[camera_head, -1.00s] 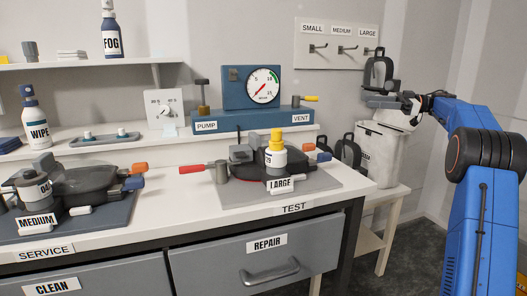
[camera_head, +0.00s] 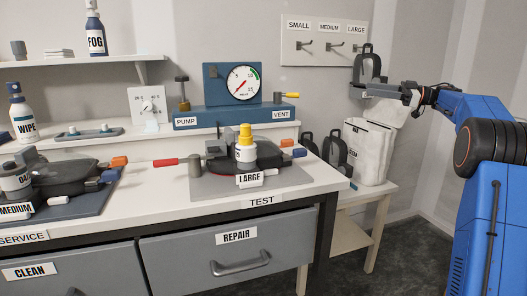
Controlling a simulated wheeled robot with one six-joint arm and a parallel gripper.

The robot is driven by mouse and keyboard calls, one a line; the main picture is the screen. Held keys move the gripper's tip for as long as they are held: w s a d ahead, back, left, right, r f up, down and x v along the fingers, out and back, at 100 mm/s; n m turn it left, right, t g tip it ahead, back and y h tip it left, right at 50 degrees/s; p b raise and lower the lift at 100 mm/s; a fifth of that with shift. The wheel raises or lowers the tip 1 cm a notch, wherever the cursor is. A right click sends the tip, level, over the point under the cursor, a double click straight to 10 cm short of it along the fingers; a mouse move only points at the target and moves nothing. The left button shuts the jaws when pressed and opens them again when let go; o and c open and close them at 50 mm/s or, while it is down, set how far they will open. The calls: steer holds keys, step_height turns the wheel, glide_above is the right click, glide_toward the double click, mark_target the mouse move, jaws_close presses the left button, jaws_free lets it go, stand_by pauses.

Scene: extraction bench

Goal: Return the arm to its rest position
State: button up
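My blue arm rises at the right edge, bends at a black ribbed joint and reaches left. My gripper (camera_head: 372,91), dark grey, is at its far end, above a white bin (camera_head: 370,150). A dark rounded pack-like thing with a grey front (camera_head: 368,66) shows just above the gripper, beneath the LARGE hook label. I cannot tell whether it hangs from the hook or touches the gripper. The fingertips are small and seen side-on, so their opening is unclear.
The white bin stands on a low side table (camera_head: 343,213), with two dark packs (camera_head: 334,150) beside it. The hook board (camera_head: 330,58) is on the wall behind. The bench (camera_head: 180,205) at left holds the LARGE assembly (camera_head: 245,155) and a gauge (camera_head: 243,83).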

steer(key=s+a+r+m+t+h, duration=0.2)
steer(key=r+m+t+h, duration=0.25)
steer(key=r+t, duration=0.25)
steer(key=s+a+r+m+t+h, duration=0.1)
steer(key=a+r+m+t+h, duration=0.3)
steer(key=r+t, duration=0.3)
steer(key=s+d+f+m+g+h, duration=0.2)
steer(key=s+f+m+g+h, duration=0.7)
steer(key=s+f, duration=1.55)
steer(key=s+a+f+g, duration=0.2)
steer(key=s+a+f, duration=0.1)
steer(key=s+f, duration=0.5)
steer(key=s+a+f+g, duration=0.2)
steer(key=s+a+f, duration=0.1)
steer(key=s+f, duration=0.6)
steer(key=s+a+f+g, duration=0.2)
steer(key=s+f, duration=0.7)
steer(key=s, duration=0.4)
steer(key=shift+s+a, duration=0.25)
steer(key=shift+a, duration=0.15)
